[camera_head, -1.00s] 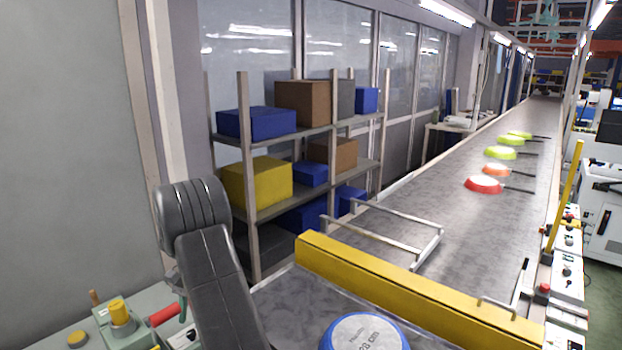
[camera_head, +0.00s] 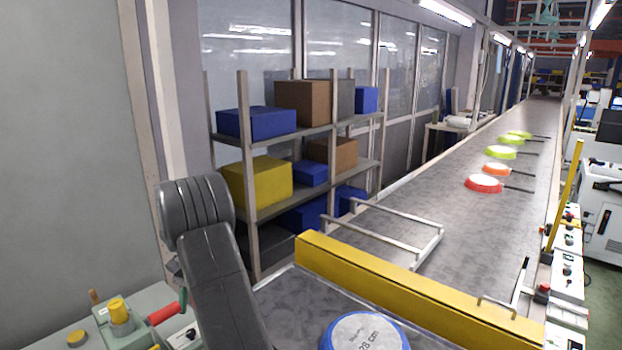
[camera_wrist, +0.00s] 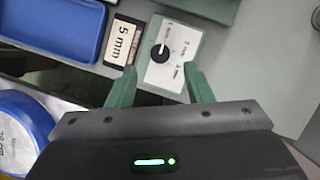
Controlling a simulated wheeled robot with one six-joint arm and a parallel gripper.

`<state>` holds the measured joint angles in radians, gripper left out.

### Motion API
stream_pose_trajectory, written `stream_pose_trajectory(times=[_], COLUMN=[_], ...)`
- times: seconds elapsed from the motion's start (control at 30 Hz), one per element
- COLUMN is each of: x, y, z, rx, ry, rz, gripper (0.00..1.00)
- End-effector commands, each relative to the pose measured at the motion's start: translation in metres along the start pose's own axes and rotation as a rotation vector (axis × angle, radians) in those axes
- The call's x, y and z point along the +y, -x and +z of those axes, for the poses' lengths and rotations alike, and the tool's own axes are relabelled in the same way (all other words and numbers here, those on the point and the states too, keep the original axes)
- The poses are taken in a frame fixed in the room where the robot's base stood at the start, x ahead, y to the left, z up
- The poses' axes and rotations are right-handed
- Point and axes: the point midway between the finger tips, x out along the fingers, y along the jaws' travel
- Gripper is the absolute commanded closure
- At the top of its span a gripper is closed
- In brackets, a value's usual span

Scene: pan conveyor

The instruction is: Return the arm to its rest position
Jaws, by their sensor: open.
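My arm shows as dark grey links in the lower left of the head view, its upper joint raised. My gripper (camera_wrist: 160,68) shows in the wrist view, with two green fingers apart and nothing between them. Beyond the fingertips is a white panel (camera_wrist: 181,73) with a black knob (camera_wrist: 159,53). A blue-rimmed pan (camera_head: 365,333) marked 28 cm lies at the bottom of the head view. A blue-rimmed round thing (camera_wrist: 28,118), likely the same pan, is at the left of the wrist view, apart from the fingers. My gripper is not clearly visible in the head view.
A yellow barrier (camera_head: 410,286) crosses the conveyor (camera_head: 470,222). Red, orange and green pans lie beyond it. A shelf (camera_head: 300,143) with boxes stands left. The wrist view shows a blue tray (camera_wrist: 52,25) and a "5 mm" label block (camera_wrist: 123,40).

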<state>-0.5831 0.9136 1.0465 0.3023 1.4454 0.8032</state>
Motion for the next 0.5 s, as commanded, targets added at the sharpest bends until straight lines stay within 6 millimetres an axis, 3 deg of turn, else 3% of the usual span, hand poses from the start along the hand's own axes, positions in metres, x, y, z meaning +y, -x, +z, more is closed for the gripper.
stream_pose_trajectory(times=[0.23,0.5], x=[0.001,0.004], y=[-0.05,-0.05], z=[0.001,0.0], rx=[-0.002,0.001], ry=[-0.001,-0.265], rz=[0.004,-0.11], gripper=[0.53,0.53])
